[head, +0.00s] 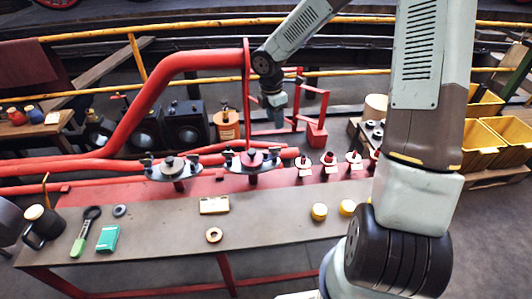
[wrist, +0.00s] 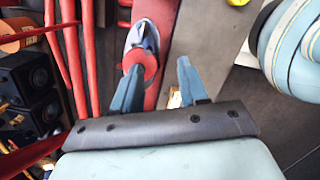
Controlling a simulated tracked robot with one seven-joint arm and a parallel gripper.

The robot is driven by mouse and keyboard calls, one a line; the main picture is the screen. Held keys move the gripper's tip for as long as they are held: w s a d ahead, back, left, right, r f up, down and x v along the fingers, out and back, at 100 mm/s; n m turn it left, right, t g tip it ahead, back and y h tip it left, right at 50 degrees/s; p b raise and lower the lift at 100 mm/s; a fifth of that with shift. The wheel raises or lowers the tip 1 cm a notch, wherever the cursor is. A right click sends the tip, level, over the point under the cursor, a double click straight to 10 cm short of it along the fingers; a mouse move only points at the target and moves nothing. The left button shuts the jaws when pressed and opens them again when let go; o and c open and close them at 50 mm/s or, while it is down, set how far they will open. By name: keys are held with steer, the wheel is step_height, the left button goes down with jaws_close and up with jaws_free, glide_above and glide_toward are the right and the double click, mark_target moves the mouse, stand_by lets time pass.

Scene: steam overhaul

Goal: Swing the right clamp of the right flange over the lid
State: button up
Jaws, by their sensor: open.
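A similar left flange (head: 173,172) stands to the left. A thick red pipe (head: 150,95) rises behind the bench. Several small red-topped fittings (head: 328,160) stand to the right.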

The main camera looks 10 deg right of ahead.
step_height(320, 180, down, 4)
steer(key=w+a+n+y, duration=0.1)
steer(key=w+a+n, duration=0.1)
steer(key=a+n, duration=0.1)
glide_toward(271, 154)
steer(key=f, duration=0.2)
steer(key=s+a+f, duration=0.1)
steer(key=f, duration=0.1)
steer(key=a+f, duration=0.1)
steer(key=f, duration=0.1)
steer(key=shift+s+a+f, duration=0.1)
steer(key=shift+s+f, duration=0.3)
jaws_close()
